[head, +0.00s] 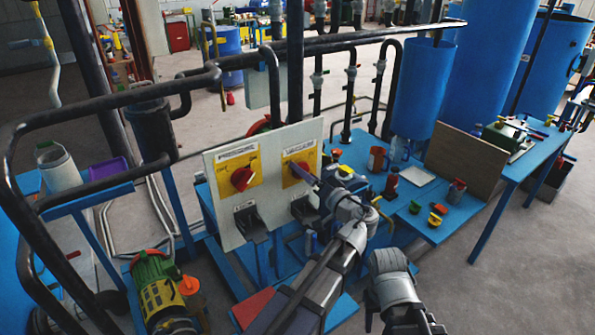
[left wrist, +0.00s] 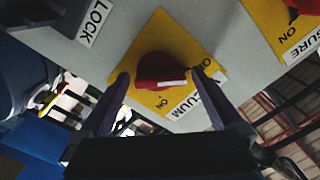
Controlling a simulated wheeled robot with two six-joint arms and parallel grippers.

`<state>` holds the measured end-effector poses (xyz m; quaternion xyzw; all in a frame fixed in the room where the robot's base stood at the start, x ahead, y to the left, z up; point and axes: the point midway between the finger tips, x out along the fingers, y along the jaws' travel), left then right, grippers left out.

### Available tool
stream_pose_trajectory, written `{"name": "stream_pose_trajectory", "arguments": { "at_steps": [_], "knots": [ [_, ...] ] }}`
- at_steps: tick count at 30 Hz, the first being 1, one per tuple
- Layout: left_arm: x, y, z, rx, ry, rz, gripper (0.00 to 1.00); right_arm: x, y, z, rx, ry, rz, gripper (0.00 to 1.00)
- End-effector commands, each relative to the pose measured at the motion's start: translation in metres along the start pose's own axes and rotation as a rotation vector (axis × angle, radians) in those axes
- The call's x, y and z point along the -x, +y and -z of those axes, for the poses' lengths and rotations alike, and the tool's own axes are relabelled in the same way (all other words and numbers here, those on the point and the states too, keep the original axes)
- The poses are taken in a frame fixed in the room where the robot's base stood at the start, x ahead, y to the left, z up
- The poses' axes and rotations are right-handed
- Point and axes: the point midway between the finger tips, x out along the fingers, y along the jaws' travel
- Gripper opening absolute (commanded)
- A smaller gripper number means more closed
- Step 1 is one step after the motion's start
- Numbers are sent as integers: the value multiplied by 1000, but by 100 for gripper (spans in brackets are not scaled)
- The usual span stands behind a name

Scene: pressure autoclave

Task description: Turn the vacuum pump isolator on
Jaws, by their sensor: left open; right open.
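The vacuum pump isolator is a red knob (left wrist: 162,70) on a yellow plate marked VACUUM (left wrist: 152,38), seen upside down in the left wrist view. A white bar marks the knob; I cannot tell its exact setting. My left gripper (left wrist: 160,90) is open, with one dark finger on each side of the knob. Contact is unclear. In the head view the yellow vacuum plate (head: 299,158) is on the right of the grey panel, its knob largely hidden behind my left gripper (head: 307,177). My right gripper (head: 428,326) is low, at the bottom edge, away from the panel.
A second red knob, marked PRESSURE (head: 242,179), sits left on the same panel (head: 230,226). Black lock boxes hang below the plates. A blue bench (head: 408,216) with cups and small tools stands right of the panel. Dark pipes (head: 110,101) run around the left and back.

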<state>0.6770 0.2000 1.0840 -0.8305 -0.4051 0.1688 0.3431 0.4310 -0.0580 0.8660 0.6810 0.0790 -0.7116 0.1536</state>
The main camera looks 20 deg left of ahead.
Motion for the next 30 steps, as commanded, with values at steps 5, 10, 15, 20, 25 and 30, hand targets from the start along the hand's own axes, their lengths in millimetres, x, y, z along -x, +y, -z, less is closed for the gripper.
{"name": "stream_pose_trajectory", "arguments": {
  "at_steps": [5,10,15,20,25,30],
  "knots": [
    [0,0,0,0,1,-1,100,0,0,0,0,0,0,50],
    [0,0,0,0,0,-1,88,0,0,0,0,0,0,50],
    [0,0,0,0,0,0,68,0,0,0,0,0,0,50],
    [0,0,0,0,1,0,50,0,0,0,0,0,0,50],
    [0,0,0,0,1,1,31,0,0,0,0,0,0,50],
    [0,0,0,-1,1,1,19,0,0,0,0,0,0,50]
  ]
}}
